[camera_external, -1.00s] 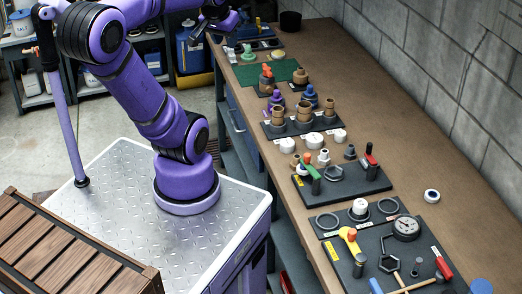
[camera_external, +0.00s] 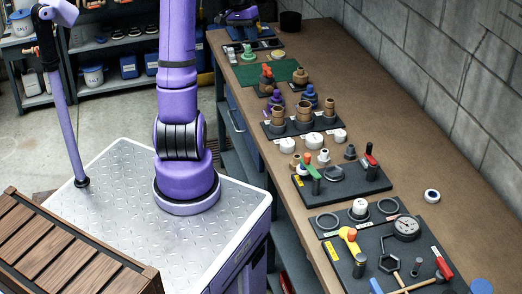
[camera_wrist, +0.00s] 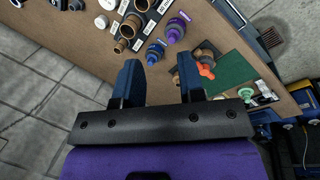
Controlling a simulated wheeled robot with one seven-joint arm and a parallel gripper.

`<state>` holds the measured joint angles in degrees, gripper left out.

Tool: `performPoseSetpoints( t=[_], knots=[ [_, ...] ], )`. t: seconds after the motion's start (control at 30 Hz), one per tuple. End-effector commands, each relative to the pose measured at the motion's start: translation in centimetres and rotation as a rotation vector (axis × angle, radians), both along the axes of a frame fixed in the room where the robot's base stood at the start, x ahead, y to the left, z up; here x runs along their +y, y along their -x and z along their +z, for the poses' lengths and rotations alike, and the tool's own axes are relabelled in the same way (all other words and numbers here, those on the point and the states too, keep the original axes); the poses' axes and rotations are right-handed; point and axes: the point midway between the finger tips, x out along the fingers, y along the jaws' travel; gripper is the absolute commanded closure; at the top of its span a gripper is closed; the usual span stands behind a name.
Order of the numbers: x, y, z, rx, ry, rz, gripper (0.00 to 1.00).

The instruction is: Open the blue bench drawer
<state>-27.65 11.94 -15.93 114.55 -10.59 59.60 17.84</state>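The blue bench drawer (camera_external: 237,118) is set in the left side of the long wooden bench, under its top, with a thin bar handle on its front. It looks shut. I cannot make out the drawer handle in the wrist view.
The bench top (camera_external: 405,155) carries brown fittings (camera_external: 303,112), a green mat (camera_external: 272,72), and dark tool boards (camera_external: 342,184). A grey block wall (camera_external: 440,70) runs along its right side. Shelves with blue containers (camera_external: 128,66) stand at the back left. Bare floor lies between.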

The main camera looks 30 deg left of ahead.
Motion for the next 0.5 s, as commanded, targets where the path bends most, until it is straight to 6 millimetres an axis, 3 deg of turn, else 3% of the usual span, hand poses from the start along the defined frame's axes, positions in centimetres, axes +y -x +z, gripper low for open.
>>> performPoseSetpoints(
  t=[0.2, 0.5],
  knots=[
    [3.2, -3.9, -5.2, 0.058, 0.127, 0.015, 0.64],
    [7.8, -7.9, -12.8, 0.095, 0.324, 0.046, 0.64]
  ],
)
